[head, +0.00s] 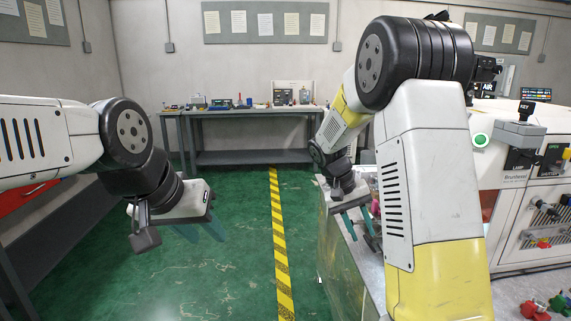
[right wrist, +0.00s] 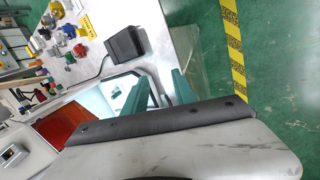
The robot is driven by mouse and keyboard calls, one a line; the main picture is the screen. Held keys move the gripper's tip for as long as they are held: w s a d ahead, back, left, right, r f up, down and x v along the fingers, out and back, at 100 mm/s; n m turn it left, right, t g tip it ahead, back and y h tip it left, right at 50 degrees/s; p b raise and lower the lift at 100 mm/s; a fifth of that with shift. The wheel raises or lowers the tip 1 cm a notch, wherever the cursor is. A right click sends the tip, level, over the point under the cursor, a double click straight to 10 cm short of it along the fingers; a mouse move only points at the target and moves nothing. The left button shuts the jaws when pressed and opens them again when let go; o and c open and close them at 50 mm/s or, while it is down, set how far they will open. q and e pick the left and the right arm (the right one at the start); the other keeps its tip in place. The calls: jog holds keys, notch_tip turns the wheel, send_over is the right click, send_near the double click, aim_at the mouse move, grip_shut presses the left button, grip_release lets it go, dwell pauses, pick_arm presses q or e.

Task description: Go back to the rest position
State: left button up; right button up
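My left gripper (head: 203,230) hangs over the green floor at the left of the head view. Its teal fingers look spread, with nothing between them. My right gripper (head: 358,224) points down near the left edge of the grey worktable (head: 350,275). In the right wrist view its two teal fingers (right wrist: 160,92) stand apart with nothing held between them. My right upper arm hides part of the worktable in the head view.
A machine panel (head: 535,195) with a green-lit button (head: 480,140) stands right. A black box (right wrist: 127,43) and several small coloured parts lie on the worktable. A back bench (head: 245,113) holds items. Yellow-black tape (head: 278,225) crosses open floor.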

jog(key=s+a+r+t+y, duration=0.2)
jog(key=s+r+t+y, duration=0.1)
jog(key=s+r, duration=0.4)
jog(key=s+a+r+n+t+y, duration=0.1)
jog(key=s+a+r+t+y, duration=0.2)
jog(key=s+r, duration=0.4)
jog(key=s+t+y, duration=0.1)
jog(key=s, duration=0.6)
jog(key=shift+a, duration=0.35)
